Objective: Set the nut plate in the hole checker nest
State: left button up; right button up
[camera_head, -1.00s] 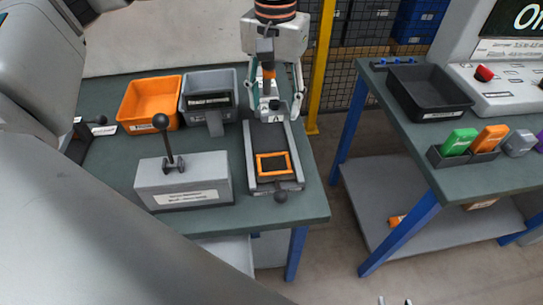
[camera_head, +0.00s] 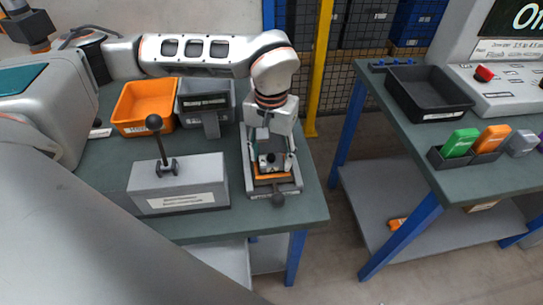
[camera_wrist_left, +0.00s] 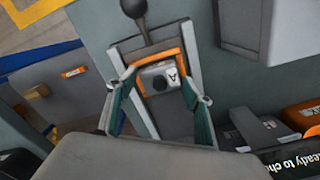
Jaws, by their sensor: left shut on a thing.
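The nut plate (camera_head: 268,160) is a small grey block with a dark knob and a black letter mark, clearer in the left wrist view (camera_wrist_left: 157,76). My left gripper (camera_head: 270,162) is shut on it, with teal fingers on both sides. The hole checker nest is the orange frame (camera_head: 272,178) on a grey slide fixture (camera_head: 250,183); it also shows in the left wrist view (camera_wrist_left: 148,57). The plate is over the frame and hides part of it. I cannot tell whether the plate touches the nest floor. My right gripper is not in view.
A grey block with a black lever (camera_head: 180,190) stands left of the fixture. An orange bin (camera_head: 145,105) and a grey bin (camera_head: 222,88) are behind. The fixture's black ball handle (camera_head: 278,200) projects at the front. A second table (camera_head: 400,130) is at right.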

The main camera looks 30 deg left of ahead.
aim_at(271, 157)
pick_arm(q)
jog(key=shift+f, duration=0.25)
jog(key=shift+f, duration=0.15)
jog(key=o, duration=1.4)
notch_tip(271, 157, up, 12)
jog(key=shift+r+p, duration=0.15)
jog(key=shift+p, duration=0.45)
